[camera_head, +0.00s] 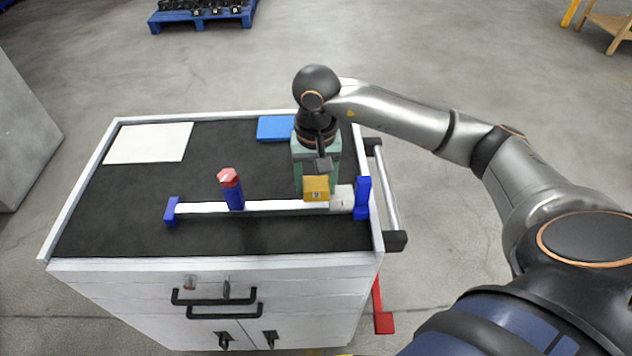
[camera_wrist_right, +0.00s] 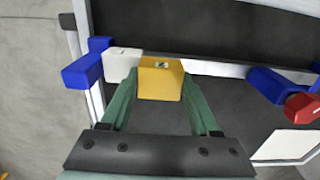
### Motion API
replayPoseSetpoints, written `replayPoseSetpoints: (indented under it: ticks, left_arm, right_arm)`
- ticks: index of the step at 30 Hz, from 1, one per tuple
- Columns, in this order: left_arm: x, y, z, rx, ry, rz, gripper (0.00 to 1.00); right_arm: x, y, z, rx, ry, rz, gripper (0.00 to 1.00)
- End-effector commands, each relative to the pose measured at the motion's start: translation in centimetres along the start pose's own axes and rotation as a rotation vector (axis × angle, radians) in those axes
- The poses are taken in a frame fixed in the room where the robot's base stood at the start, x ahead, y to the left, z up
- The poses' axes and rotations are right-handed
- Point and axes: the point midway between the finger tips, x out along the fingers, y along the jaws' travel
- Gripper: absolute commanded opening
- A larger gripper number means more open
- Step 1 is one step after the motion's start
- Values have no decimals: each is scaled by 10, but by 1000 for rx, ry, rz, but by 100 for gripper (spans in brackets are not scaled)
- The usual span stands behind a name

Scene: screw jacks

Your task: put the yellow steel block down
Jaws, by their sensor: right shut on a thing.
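The yellow steel block (camera_head: 316,189) is between the green fingers of my right gripper (camera_head: 317,180), which is shut on it. It is at the right part of a white rail (camera_head: 275,206), beside a white block (camera_head: 342,197). In the wrist view the yellow block (camera_wrist_right: 160,80) sits at the fingertips, in line with the white block (camera_wrist_right: 121,64) and the rail (camera_wrist_right: 215,69). I cannot tell whether its underside touches the rail. My left gripper is not in view.
Blue end pieces (camera_head: 171,211) (camera_head: 362,198) bound the rail on the dark cart top (camera_head: 130,215). A blue post with a red top (camera_head: 231,189) stands at the rail left of the block. A blue plate (camera_head: 275,128) and white sheet (camera_head: 149,143) lie behind.

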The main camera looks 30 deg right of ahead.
Motion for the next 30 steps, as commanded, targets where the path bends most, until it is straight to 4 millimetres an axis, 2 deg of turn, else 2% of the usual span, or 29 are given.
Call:
replayPoseSetpoints:
  ticks: [5, 6, 13, 14, 30]
  left_arm:
    - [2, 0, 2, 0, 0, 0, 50]
    - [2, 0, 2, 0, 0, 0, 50]
    - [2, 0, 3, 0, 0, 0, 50]
    - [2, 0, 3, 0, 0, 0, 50]
    - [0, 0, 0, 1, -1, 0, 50]
  right_arm:
    - [3, 0, 0, 0, 1, -1, 0]
    - [4, 0, 0, 0, -2, 2, 63]
    - [6, 1, 1, 0, -5, 6, 89]
    - [6, 2, 1, 0, -5, 7, 92]
    - [5, 4, 1, 4, -9, 18, 92]
